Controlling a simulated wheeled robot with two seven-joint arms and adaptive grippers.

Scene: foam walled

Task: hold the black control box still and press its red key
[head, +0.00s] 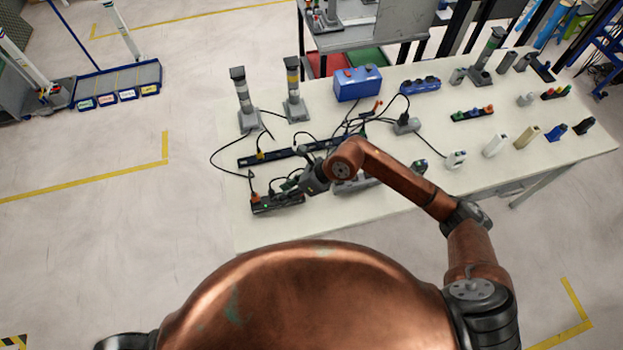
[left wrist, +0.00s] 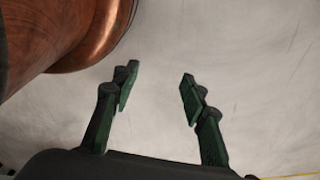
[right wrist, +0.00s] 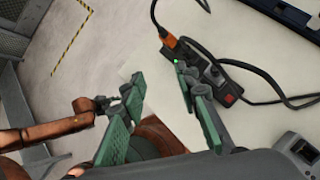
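A long black box (head: 278,202) with a small green light lies at the table's near left edge. In the right wrist view the black box (right wrist: 204,72) shows a red key (right wrist: 229,99) at one end and an orange plug (right wrist: 170,41) at the other. My right gripper (head: 294,184) is just beyond the box's right part in the head view. In its wrist view the right gripper (right wrist: 160,88) is open and empty, with one finger in front of the box's side; contact is unclear. My left gripper (left wrist: 156,80) is open and empty over bare floor, outside the head view.
The white table (head: 350,222) holds a long dark strip (head: 300,150) with cables behind the box. A blue case (head: 357,83), two grey-based towers and several small devices stand farther back and right. The table's front left edge lies close to the box.

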